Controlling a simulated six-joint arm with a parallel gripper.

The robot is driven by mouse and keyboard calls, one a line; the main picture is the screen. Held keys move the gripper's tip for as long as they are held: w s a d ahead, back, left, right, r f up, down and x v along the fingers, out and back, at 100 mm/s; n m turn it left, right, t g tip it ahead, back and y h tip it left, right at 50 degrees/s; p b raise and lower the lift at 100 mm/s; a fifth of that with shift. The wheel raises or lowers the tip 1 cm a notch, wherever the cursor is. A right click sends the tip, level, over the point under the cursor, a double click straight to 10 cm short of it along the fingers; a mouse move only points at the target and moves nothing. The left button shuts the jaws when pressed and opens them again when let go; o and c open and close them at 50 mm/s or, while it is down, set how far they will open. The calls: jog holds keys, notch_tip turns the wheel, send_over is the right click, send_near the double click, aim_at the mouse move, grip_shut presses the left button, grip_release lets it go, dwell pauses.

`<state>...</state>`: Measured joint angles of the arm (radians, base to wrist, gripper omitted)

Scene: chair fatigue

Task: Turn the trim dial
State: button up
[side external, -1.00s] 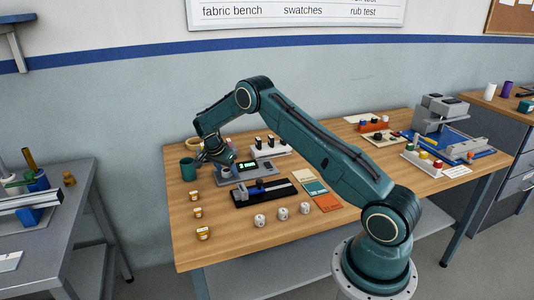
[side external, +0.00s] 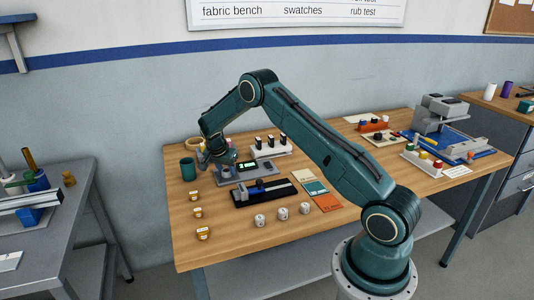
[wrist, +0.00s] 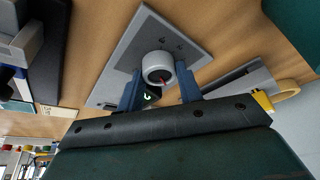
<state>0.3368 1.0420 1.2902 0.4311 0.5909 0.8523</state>
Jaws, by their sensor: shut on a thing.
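The trim dial (wrist: 157,66) is a pale grey round knob with a red pointer mark. It stands on a grey panel (wrist: 128,62) with a small lit green display (wrist: 151,95). In the wrist view the two blue fingers of my gripper (wrist: 160,80) are on either side of the dial, shut on it. In the side view my gripper (side external: 223,168) points down at the left end of the panel (side external: 262,174). My gripper hides the dial there.
A green mug (side external: 188,169) stands close left of my gripper. A white rack (side external: 271,149) with dark-topped items is behind the panel. A black fixture (side external: 265,192) lies in front. Several small jars and white pieces sit near the table's front.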

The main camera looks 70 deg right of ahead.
jog(key=n+t, duration=0.1)
jog(key=n, duration=0.2)
jog(key=n+t+y, duration=0.1)
jog(key=n, duration=0.3)
jog(key=shift+s+d+t, duration=0.1)
jog(key=shift+t, duration=0.2)
jog(key=n+y, duration=0.1)
jog(key=n, duration=0.2)
jog(key=n+t+y, duration=0.1)
jog(key=n, duration=0.2)
jog(key=shift+n, duration=0.3)
jog(key=o, duration=1)
jog(key=shift+s+r, duration=0.1)
jog(key=shift+r, duration=0.05)
jog(key=v, duration=1.3)
jog(key=shift+s+d+r, duration=0.1)
jog(key=shift+s+r, duration=0.1)
jog(key=shift+s, duration=0.1)
